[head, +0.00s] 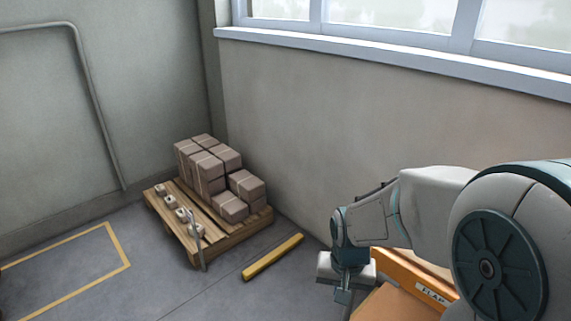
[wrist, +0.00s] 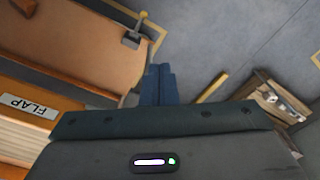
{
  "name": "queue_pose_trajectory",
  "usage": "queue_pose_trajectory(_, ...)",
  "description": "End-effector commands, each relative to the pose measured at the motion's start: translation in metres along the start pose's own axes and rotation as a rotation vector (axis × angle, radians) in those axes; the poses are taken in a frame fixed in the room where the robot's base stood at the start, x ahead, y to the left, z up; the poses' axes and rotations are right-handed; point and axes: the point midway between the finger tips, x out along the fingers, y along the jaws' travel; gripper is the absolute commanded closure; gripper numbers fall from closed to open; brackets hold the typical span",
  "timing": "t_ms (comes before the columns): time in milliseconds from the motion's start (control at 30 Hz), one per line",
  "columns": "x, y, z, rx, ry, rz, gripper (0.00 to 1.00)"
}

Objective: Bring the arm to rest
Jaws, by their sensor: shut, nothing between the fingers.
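My arm reaches in from the right of the head view, with my gripper (head: 342,297) at its end, pointing down. In the wrist view my gripper (wrist: 160,70) shows its two dark blue fingers side by side, shut with nothing between them. The gripper is in front of an orange-brown unit (head: 392,262) carrying a label that reads FLAP (head: 432,293). The label also shows at the left of the wrist view (wrist: 28,105). My arm hides much of the unit in the head view.
A wooden pallet (head: 187,238) with stacked brown boxes (head: 208,170) stands in the corner. A yellow bar (head: 272,257) lies on the floor beside it. A grey lever with a yellow knob (wrist: 134,38) shows near the unit's tan surface (wrist: 85,45). Floor at left is clear.

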Motion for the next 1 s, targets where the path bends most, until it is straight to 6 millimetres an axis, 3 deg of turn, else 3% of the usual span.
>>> queue_pose_trajectory(33, -0.039, 0.005, 0.003, -0.013, 0.025, -0.012, 1.0)
queue_pose_trajectory(100, -0.072, 0.012, 0.01, -0.039, 0.05, -0.021, 1.0)
queue_pose_trajectory(300, -0.156, 0.03, 0.034, -0.116, 0.127, -0.032, 1.0)
queue_pose_trajectory(400, -0.184, 0.037, 0.046, -0.145, 0.157, -0.029, 1.0)
queue_pose_trajectory(600, -0.21, 0.044, 0.06, -0.181, 0.188, -0.02, 1.0)
queue_pose_trajectory(1000, -0.212, 0.045, 0.062, -0.186, 0.19, -0.019, 1.0)
